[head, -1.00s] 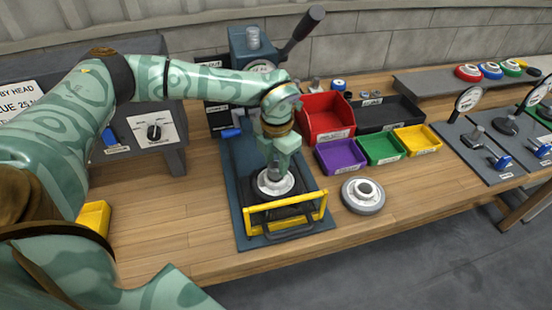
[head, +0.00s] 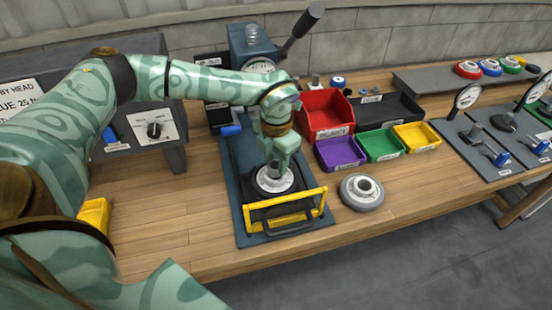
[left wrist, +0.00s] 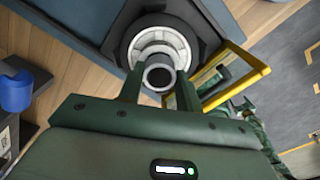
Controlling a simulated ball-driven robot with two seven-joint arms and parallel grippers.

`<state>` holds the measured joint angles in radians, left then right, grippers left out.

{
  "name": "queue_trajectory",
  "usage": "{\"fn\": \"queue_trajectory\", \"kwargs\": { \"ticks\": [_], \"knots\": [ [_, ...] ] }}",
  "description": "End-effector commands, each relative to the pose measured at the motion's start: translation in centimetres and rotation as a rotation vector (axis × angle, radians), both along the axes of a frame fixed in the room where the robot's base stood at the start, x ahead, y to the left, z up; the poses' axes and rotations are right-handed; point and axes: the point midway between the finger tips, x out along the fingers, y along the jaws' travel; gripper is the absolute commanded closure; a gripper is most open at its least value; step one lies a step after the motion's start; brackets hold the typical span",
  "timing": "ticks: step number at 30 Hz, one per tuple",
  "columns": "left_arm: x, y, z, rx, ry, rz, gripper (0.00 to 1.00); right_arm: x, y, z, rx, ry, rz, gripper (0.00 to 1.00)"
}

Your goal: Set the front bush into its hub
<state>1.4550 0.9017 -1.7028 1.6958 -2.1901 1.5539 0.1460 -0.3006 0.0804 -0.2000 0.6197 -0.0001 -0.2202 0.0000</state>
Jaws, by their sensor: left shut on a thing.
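My left gripper (head: 273,163) is shut on a small grey bush (left wrist: 159,77), a hollow ring seen end-on between the fingers in the left wrist view. In the head view the bush is upright and mostly hidden by the fingers. Directly below is a pale round hub (head: 274,181) with a dark surround, on the blue press base behind a yellow guard. The hub also shows in the left wrist view (left wrist: 136,47), partly covered by the bush. I cannot tell whether the bush touches the hub or has entered its bore. My right gripper is not in view.
The yellow guard (head: 285,212) stands close in front of the hub. Another grey hub (head: 363,203) lies to the right on the bench. Red (head: 326,128), purple (head: 340,155), green and yellow bins stand behind it. The press with its black lever (head: 300,32) rises behind my gripper.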

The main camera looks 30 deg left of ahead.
Motion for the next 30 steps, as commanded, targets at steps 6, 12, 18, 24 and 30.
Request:
{"fn": "queue_trajectory", "kwargs": {
  "ticks": [6,12,18,24,30],
  "knots": [
    [0.0,0.0,-0.2,0.000,0.000,0.000,0.90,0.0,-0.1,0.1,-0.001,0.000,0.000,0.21],
    [0.0,0.0,-0.6,0.000,0.000,0.000,0.90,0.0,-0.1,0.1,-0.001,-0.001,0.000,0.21],
    [0.0,0.0,-0.7,0.000,0.000,0.000,0.90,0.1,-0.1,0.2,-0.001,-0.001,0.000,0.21],
    [-0.1,0.0,-0.8,0.000,0.001,0.000,0.90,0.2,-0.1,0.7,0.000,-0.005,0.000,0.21],
    [-0.1,0.0,-1.0,0.001,0.003,0.000,0.40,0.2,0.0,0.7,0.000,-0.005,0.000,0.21]
  ]
}}
